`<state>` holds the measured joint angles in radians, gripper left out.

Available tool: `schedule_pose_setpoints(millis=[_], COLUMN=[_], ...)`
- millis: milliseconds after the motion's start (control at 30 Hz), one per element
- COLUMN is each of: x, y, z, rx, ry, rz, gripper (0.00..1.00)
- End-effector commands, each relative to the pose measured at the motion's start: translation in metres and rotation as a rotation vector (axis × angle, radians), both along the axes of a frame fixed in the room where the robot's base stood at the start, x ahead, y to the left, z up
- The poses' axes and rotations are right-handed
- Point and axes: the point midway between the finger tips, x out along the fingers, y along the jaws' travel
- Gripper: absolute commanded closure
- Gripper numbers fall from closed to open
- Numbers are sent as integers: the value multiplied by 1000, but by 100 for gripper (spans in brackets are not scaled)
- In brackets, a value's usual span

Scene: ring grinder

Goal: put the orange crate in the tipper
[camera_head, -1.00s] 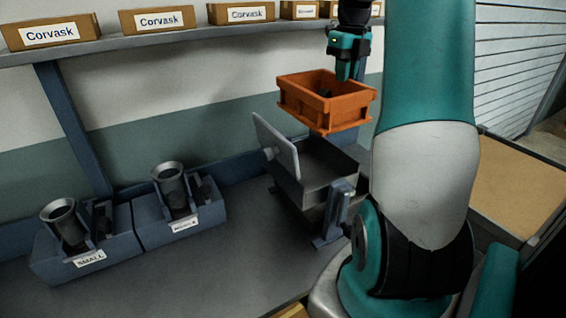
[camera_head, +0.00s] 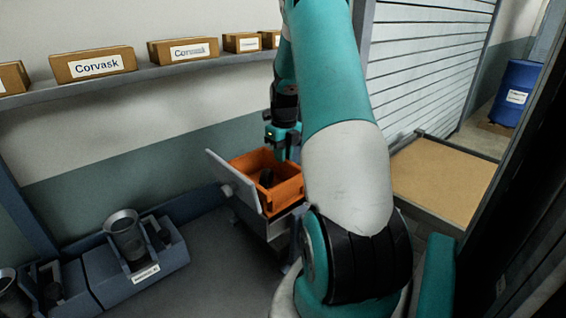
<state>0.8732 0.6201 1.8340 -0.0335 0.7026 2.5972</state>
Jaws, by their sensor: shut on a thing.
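The orange crate (camera_head: 284,195) sits low at the tipper, level and within its upper part, beside the upright grey plate. A dark round thing lies inside the crate. The grey metal tipper (camera_head: 258,222) stands on the bench, partly hidden behind my arm. My gripper (camera_head: 279,153) is above the crate's far wall, pointing down, shut on the crate. Its fingertips are small and partly hidden. Whether the crate rests fully on the tipper's floor I cannot tell.
Two blue-grey blocks with metal cups (camera_head: 124,236) stand on the bench at left. A shelf with several Corvask boxes (camera_head: 93,64) runs along the wall above. A tan-topped table (camera_head: 440,180) is at right, and a blue barrel (camera_head: 517,92) stands farther back.

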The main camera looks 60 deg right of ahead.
Motion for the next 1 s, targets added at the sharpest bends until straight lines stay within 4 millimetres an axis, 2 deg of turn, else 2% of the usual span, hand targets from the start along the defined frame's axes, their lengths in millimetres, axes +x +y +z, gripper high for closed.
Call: schedule_pose_setpoints(millis=[333,633,667,733,767,1000], x=[0,0,0,0,0,0], y=[0,0,0,0,0,0], z=[-37,-41,-41,-41,-41,-40], rx=[1,-1,0,0,0,0], ry=[1,-1,0,0,0,0], rz=[0,0,-1,-1,-1,-1], gripper=[100,100,78,62,59,59])
